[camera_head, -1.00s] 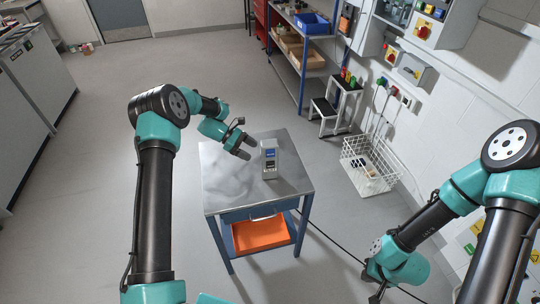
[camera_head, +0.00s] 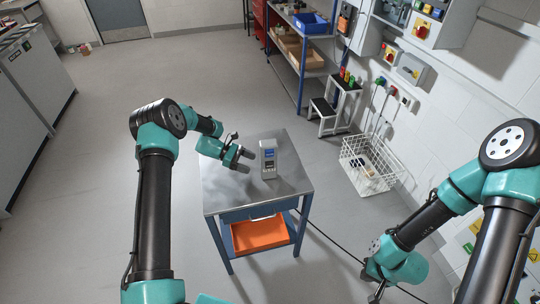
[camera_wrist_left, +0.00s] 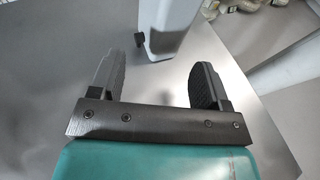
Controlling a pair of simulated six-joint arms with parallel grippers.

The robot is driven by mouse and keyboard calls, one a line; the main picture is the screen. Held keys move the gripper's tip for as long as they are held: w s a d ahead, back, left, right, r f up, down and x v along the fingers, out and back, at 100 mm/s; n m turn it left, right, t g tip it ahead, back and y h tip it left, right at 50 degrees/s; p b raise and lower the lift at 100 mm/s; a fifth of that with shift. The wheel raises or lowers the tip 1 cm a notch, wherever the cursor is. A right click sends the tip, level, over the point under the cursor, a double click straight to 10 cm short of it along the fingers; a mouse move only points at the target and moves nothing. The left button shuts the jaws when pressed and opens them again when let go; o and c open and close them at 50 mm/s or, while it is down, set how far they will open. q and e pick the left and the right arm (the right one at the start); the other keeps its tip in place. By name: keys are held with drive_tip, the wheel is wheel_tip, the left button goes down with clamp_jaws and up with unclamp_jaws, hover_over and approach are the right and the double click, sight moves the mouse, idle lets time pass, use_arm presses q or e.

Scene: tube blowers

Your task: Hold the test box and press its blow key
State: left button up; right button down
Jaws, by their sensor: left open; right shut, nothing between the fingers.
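The test box (camera_head: 269,160) is a small upright grey box with a blue screen and dark keys on its front. It stands on the metal-topped table (camera_head: 228,184). My left gripper (camera_head: 247,160) is open just left of the box, apart from it. In the left wrist view the box (camera_wrist_left: 168,28) shows beyond the open fingers (camera_wrist_left: 158,80), with nothing between them. Its keys are too small to tell apart. My right gripper (camera_head: 377,294) hangs low at the lower right, away from the table, partly cut off by the picture's edge.
A cable runs along the floor. The tabletop around the box is clear.

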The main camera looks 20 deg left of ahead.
sight(266, 170)
use_arm(q)
drive_tip(key=shift+x, duration=4.05)
drive_tip(key=c, duration=1)
